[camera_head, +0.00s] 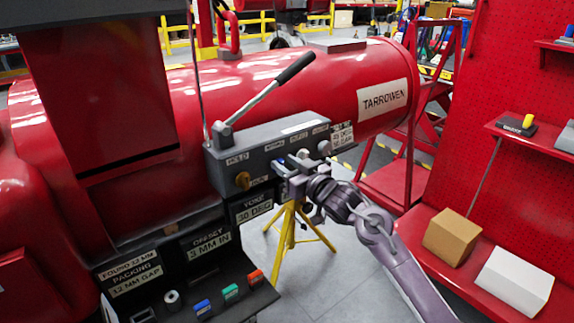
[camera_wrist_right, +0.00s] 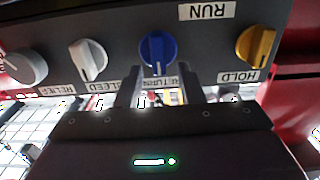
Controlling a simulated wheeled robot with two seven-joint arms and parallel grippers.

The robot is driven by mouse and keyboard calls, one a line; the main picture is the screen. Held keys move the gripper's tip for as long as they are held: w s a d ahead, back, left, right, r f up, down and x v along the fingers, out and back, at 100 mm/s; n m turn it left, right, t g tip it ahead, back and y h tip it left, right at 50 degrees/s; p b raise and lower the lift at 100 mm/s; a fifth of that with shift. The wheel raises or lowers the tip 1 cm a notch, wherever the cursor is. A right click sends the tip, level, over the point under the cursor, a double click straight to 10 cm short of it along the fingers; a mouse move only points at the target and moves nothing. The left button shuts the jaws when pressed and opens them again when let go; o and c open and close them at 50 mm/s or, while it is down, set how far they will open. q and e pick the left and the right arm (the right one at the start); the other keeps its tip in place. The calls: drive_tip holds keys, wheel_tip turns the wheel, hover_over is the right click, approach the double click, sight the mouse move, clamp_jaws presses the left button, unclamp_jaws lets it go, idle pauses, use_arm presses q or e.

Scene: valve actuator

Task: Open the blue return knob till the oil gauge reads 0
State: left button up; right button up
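The blue return knob (camera_wrist_right: 157,48) is on the front of a dark grey control box, with its label partly hidden by my fingers. In the head view it shows as a small blue patch (camera_head: 281,168), mostly covered by my gripper. My right gripper (camera_head: 290,170) is in front of the box. In the wrist view the right gripper (camera_wrist_right: 159,77) has its two fingers apart, one to each side of the blue knob's lower edge. I cannot tell whether they touch it. The left gripper is not in view. I cannot make out an oil gauge.
A yellow-orange hold knob (camera_wrist_right: 255,46) and a white bleed knob (camera_wrist_right: 88,60) flank the blue one, with a grey relief knob (camera_wrist_right: 27,66) farther left. A lever (camera_head: 262,92) rises from the box top. A yellow stand (camera_head: 290,232) is below; a red shelf (camera_head: 470,268) is right.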

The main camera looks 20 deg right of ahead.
clamp_jaws()
